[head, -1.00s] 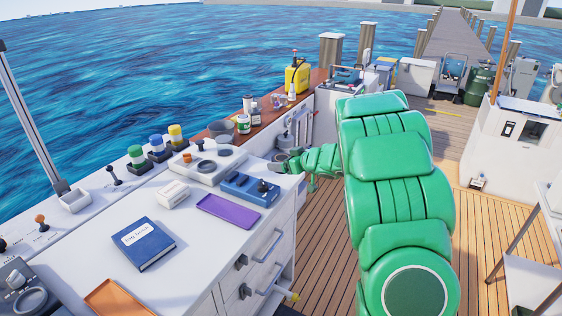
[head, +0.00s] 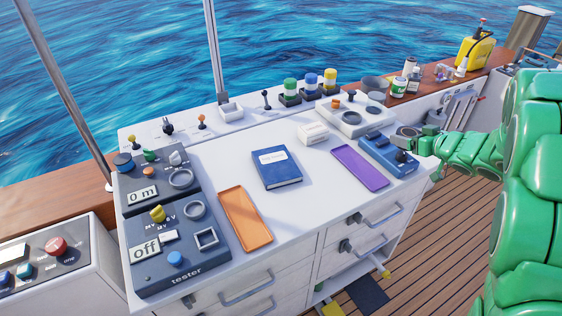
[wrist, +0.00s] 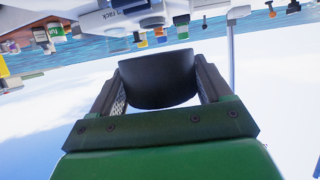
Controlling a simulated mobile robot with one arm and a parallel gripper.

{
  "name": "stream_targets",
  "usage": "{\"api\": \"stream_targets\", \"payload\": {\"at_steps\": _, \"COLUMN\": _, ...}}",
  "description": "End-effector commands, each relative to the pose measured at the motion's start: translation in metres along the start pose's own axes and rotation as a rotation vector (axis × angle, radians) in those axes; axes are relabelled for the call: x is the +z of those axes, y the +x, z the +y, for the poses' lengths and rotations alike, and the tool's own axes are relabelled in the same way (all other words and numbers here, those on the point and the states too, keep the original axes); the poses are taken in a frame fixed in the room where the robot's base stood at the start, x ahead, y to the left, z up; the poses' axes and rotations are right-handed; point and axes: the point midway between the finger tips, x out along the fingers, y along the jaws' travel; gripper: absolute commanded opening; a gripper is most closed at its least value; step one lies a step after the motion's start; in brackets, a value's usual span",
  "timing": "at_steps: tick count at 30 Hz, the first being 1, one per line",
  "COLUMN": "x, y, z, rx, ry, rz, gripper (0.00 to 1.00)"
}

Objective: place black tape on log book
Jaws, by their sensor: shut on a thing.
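The log book (head: 277,172) is a blue book with a white label, lying flat and closed on the white countertop in the head view; its top is bare. In the wrist view my gripper (wrist: 156,82) is shut on the black tape (wrist: 158,80), a dark round roll held between the two fingers. In the head view my gripper (head: 408,137) is small, at the right end of the countertop, to the right of the log book and near the blue joystick box. The tape cannot be made out clearly there.
A purple tray (head: 360,168) lies between the log book and the blue joystick box (head: 388,157). An orange tray (head: 245,222) lies left of the book, beside the dark tester (head: 180,236). A small white box (head: 313,133) stands behind. Bare countertop surrounds the book.

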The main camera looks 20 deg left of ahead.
Motion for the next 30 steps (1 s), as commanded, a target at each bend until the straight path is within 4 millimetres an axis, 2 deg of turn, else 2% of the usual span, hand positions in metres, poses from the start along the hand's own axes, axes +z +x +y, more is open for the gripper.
{"api": "stream_targets", "payload": {"at_steps": 1, "x": -0.006, "y": 0.009, "z": -0.021, "rx": -0.032, "ry": -0.014, "rz": 0.0, "gripper": 0.45}}
{"api": "stream_targets", "payload": {"at_steps": 3, "x": -0.012, "y": 0.018, "z": -0.046, "rx": -0.072, "ry": -0.03, "rz": -0.001, "gripper": 0.45}}
{"api": "stream_targets", "payload": {"at_steps": 13, "x": -0.032, "y": 0.048, "z": -0.168, "rx": -0.257, "ry": -0.107, "rz": -0.001, "gripper": 0.45}}
{"api": "stream_targets", "payload": {"at_steps": 24, "x": -0.043, "y": 0.054, "z": -0.296, "rx": -0.449, "ry": -0.186, "rz": -0.001, "gripper": 0.45}}
{"api": "stream_targets", "payload": {"at_steps": 30, "x": -0.044, "y": 0.049, "z": -0.343, "rx": -0.518, "ry": -0.216, "rz": -0.001, "gripper": 0.45}}
